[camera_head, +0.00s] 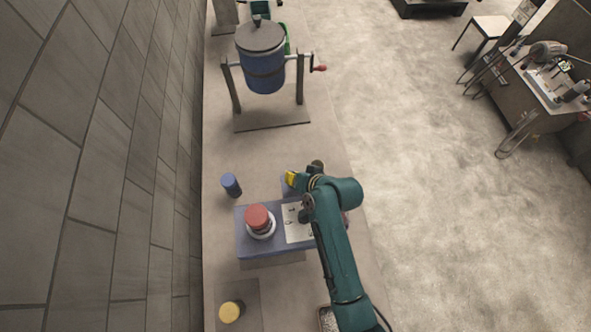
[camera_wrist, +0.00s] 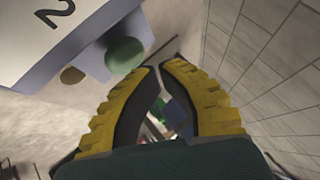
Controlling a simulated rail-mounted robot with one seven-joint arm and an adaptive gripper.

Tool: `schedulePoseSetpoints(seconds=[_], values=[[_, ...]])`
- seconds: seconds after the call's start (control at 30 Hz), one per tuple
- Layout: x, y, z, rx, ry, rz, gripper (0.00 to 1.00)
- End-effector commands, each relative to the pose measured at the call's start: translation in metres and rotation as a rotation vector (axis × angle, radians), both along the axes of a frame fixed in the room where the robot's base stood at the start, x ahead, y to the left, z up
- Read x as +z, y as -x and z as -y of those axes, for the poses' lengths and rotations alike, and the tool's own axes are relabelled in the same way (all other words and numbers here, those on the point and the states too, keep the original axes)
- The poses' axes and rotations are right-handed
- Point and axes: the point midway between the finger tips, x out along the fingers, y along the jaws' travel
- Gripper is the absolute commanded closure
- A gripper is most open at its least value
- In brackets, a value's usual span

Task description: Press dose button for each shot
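The dosing device (camera_head: 248,243) is a blue-grey box on the bench. A red round button (camera_head: 257,217) with a white collar sits on its top, beside a white panel (camera_head: 296,222) with markings. In the wrist view a green round button (camera_wrist: 124,55) shows on the device's side, beside a white face marked "2" (camera_wrist: 55,22). Which one is the dose button I cannot tell. My gripper (camera_head: 290,179) has yellow fingers, just beyond the device's far edge. In the wrist view my gripper (camera_wrist: 160,66) has its dark fingertips almost together, holding nothing; the green button lies left of them, apart.
A yellow-topped cylinder (camera_head: 230,312) stands near the front. A blue drum (camera_head: 263,62) on a stand is farther back. The tiled wall (camera_head: 130,160) runs along the left; open floor (camera_head: 440,200) lies right.

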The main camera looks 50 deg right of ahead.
Motion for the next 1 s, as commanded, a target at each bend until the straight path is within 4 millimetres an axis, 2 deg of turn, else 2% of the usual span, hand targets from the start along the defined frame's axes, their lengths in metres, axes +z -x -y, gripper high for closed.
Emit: schedulePoseSetpoints(seconds=[0.1,0.43,1.0], values=[[0.016,0.000,0.000,-0.001,0.001,0.001,1.00],[0.048,0.000,0.000,0.000,0.000,0.000,1.00],[0.049,0.000,0.000,-0.001,0.001,0.001,1.00]])
